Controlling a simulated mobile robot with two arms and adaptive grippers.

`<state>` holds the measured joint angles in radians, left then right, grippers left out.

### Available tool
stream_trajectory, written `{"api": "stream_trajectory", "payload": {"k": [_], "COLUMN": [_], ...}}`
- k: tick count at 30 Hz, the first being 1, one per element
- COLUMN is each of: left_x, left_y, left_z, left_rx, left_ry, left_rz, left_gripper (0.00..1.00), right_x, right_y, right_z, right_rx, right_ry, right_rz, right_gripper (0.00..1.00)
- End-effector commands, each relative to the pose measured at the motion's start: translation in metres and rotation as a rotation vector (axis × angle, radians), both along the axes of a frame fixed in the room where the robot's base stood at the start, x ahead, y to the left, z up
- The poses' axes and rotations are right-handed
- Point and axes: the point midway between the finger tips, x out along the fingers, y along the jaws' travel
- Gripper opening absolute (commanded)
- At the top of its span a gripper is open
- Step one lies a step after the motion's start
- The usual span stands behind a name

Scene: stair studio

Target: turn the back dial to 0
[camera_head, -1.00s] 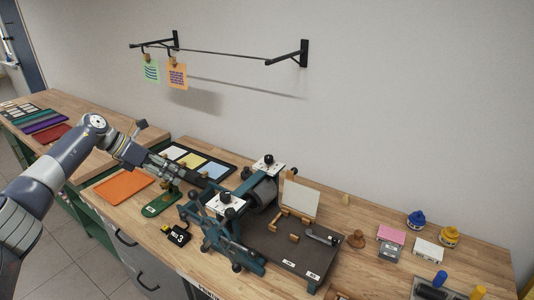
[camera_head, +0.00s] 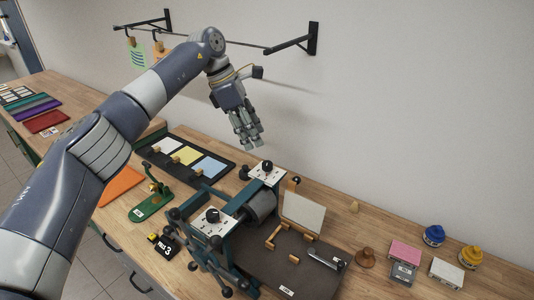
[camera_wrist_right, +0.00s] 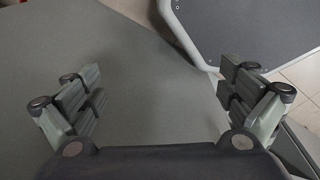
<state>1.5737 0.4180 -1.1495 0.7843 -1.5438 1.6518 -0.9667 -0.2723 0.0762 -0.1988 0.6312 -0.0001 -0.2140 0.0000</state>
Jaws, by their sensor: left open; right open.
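The printing press (camera_head: 222,235) stands on the wooden bench with two white dial plates on top, each with a dark knob. The back dial (camera_head: 267,168) is on the plate nearer the wall. The front dial (camera_head: 213,215) is on the plate nearer me. The dial markings are too small to read. My left gripper (camera_head: 251,141) hangs in the air above and slightly left of the back dial, fingers pointing down, apart from it. It is open and empty. My right gripper (camera_wrist_right: 163,85) is open and empty in the right wrist view, away from the press.
A black tray with coloured cards (camera_head: 186,157) lies behind a green stand (camera_head: 152,200). A white panel (camera_head: 303,211) rises right of the press roller. Ink jars (camera_head: 433,236) and blocks stand at the right. A wall rail (camera_head: 290,42) hangs above.

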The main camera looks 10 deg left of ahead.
Motion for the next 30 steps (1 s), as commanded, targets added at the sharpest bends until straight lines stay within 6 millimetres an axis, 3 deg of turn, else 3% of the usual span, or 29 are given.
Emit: {"api": "stream_trajectory", "payload": {"k": [6, 9, 13, 18, 21, 27, 30], "left_x": [0.002, 0.004, 0.006, 0.007, 0.007, 0.007, 0.007], "left_y": [-0.015, -0.023, -0.03, -0.034, -0.035, -0.035, -0.035], "left_z": [-0.036, -0.052, -0.071, -0.085, -0.087, -0.088, -0.088], "left_rx": [-0.001, -0.002, -0.002, -0.002, -0.002, -0.002, -0.002], "left_ry": [0.005, 0.005, 0.004, 0.002, 0.001, 0.0, 0.0], "left_rz": [-0.001, 0.0, 0.0, 0.001, 0.001, 0.002, 0.002], "left_gripper": [0.44, 0.44, 0.44, 0.44, 0.44, 0.44, 0.23], "right_x": [-0.051, -0.061, -0.052, -0.019, -0.01, -0.021, -0.032], "right_y": [-0.001, -0.001, -0.002, -0.003, -0.003, -0.005, -0.006], "right_z": [0.016, 0.023, 0.031, 0.037, 0.037, 0.036, 0.035], "right_rx": [-0.005, -0.006, -0.006, -0.004, -0.004, -0.008, -0.008], "right_ry": [0.077, 0.09, 0.077, 0.025, 0.011, 0.031, 0.047], "right_rz": [0.003, 0.003, 0.004, 0.004, 0.002, 0.0, 0.0], "right_gripper": [0.98, 0.98, 0.98, 0.98, 0.98, 0.98, 0.98]}}
